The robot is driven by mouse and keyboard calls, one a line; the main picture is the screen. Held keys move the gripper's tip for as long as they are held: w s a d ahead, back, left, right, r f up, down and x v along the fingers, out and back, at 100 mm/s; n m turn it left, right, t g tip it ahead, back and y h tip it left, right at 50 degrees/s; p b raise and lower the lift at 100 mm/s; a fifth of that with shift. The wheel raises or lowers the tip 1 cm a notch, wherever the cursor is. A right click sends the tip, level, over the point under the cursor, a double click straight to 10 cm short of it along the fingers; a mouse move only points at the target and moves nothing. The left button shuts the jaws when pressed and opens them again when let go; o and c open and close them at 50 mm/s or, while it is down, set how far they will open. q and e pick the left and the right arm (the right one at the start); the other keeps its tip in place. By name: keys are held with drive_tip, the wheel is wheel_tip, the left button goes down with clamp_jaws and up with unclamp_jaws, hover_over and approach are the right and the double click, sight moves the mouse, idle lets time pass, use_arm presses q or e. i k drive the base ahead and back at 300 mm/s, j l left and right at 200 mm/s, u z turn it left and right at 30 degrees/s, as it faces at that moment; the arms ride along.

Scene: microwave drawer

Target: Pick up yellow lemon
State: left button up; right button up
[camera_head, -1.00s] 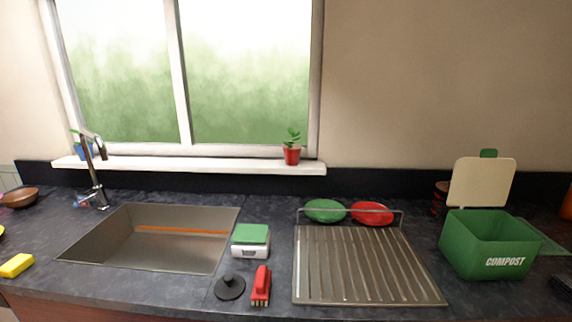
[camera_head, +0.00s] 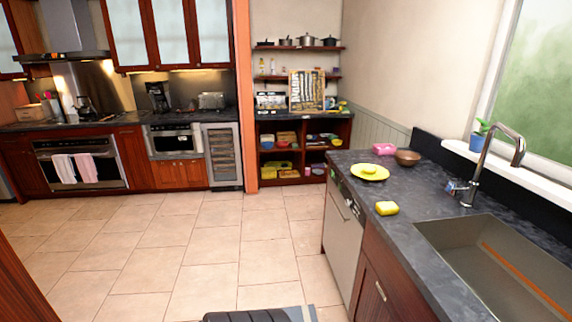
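A small yellow lump, which looks like the lemon (camera_head: 370,168), sits on a yellow plate (camera_head: 382,177) on the dark counter to the right. It is small and close in colour to the plate, so its outline is hard to make out. Neither of my grippers is in view.
A yellow sponge (camera_head: 386,209) lies nearer on the counter (camera_head: 408,240), before the sink (camera_head: 462,240) and faucet (camera_head: 487,165). A brown bowl (camera_head: 408,158) and pink dish (camera_head: 384,149) stand behind the plate. The tiled floor (camera_head: 215,245) is open to the left.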

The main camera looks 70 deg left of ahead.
sight(368, 169)
drive_tip(key=j+u, duration=0.15)
drive_tip(key=u, duration=2.5)
drive_tip(key=i+u, duration=0.15)
drive_tip(key=i, duration=2.35)
drive_tip(key=i+j+z, duration=0.1)
drive_tip(key=i+z, duration=0.3)
drive_tip(key=i, duration=0.15)
drive_tip(key=i+j+z, duration=0.35)
drive_tip(key=i, duration=0.2)
drive_tip(key=i+j+z, duration=0.8)
drive_tip(key=i+j, duration=0.1)
drive_tip(key=j, duration=0.05)
